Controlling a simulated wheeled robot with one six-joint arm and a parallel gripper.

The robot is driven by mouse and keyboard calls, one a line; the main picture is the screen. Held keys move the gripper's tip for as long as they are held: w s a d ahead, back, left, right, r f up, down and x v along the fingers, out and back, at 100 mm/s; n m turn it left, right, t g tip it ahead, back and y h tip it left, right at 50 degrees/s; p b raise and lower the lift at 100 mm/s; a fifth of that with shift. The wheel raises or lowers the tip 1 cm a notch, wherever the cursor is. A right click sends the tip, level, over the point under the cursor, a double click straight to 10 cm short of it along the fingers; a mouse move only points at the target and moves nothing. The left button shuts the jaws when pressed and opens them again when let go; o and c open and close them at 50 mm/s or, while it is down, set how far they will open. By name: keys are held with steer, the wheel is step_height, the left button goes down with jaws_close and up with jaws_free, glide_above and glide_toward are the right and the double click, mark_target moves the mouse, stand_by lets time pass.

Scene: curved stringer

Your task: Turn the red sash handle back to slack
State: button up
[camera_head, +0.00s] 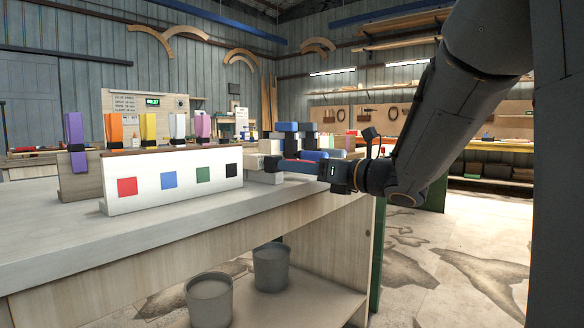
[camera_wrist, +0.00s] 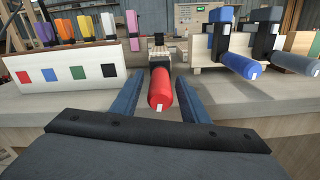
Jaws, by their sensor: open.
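The red sash handle (camera_wrist: 161,92) is a rounded red cylinder with a small white mark on its near end, pointing toward the wrist camera. Behind it is a dark block on a pale wooden mount (camera_wrist: 158,46). My gripper (camera_wrist: 159,88) is open, with one blue finger on each side of the red handle and visible gaps between. In the head view my gripper (camera_head: 300,163) reaches left over the bench end, and a bit of red shows at its tip. The handle's far end is hidden.
A white board (camera_head: 172,182) with red, blue, green and black squares stands left of the handle. Coloured clamps (camera_head: 148,128) stand behind it. Two grey buckets (camera_head: 271,268) sit on the lower shelf.

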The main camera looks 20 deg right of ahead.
steer(key=v, duration=0.5)
steer(key=shift+s+d+p, duration=0.25)
steer(key=shift+s+p, duration=0.05)
steer(key=v, duration=0.9)
steer(key=shift+s+d, duration=0.2)
steer(key=shift+s, duration=0.1)
stand_by(0.4)
